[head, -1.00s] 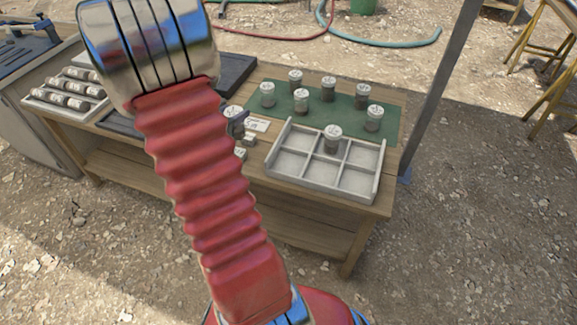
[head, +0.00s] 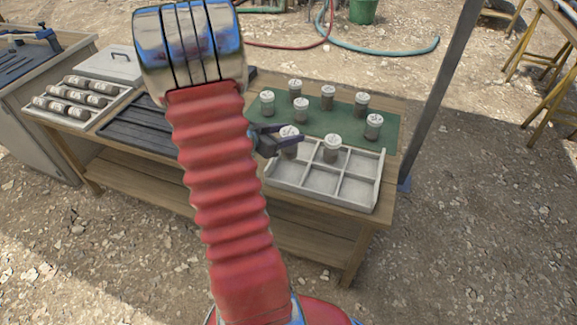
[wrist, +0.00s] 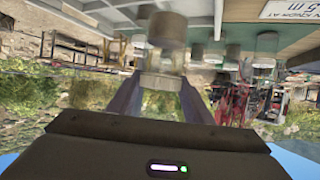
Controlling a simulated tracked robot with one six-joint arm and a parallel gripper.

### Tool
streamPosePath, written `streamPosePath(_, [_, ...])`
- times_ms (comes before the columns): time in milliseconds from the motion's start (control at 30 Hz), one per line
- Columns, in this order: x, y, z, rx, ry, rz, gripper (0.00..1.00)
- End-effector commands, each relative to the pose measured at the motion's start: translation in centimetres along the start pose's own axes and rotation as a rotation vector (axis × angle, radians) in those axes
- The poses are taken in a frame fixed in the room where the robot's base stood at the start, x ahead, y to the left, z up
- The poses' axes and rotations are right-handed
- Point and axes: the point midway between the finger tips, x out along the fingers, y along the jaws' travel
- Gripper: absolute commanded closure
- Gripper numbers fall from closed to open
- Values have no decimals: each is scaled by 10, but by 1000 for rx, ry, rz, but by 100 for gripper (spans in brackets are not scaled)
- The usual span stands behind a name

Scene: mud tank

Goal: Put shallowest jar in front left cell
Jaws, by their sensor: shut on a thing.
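My gripper (head: 287,139) is shut on a jar (head: 289,149) with a white lid, held upright over the left part of the pale tray (head: 322,199). In the wrist view the held jar (wrist: 163,62) appears upside down between the fingers, clear glass with a grey layer of sediment. Another lidded jar (head: 332,149) stands in the tray's back middle cell. The front left cell looks empty. Whether the held jar touches the tray is hidden. Several jars, one at the right (head: 373,127), stand on the green mat (head: 341,122).
The wooden table (head: 385,165) carries the tray and mat. At the left are a dark ribbed mat (head: 150,130) and a rack of lying tubes (head: 75,98). A grey post (head: 440,95) rises beside the table's right end. The front tray cells are free.

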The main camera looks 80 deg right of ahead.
Motion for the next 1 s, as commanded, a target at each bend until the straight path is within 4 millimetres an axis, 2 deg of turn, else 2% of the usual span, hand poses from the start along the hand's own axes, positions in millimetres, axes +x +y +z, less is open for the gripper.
streamPosePath(400, [19,-1,44,-1,1,0,91])
streamPosePath(833, [21,-1,48,0,2,0,91])
streamPosePath(1000, [26,0,60,-3,1,0,91])
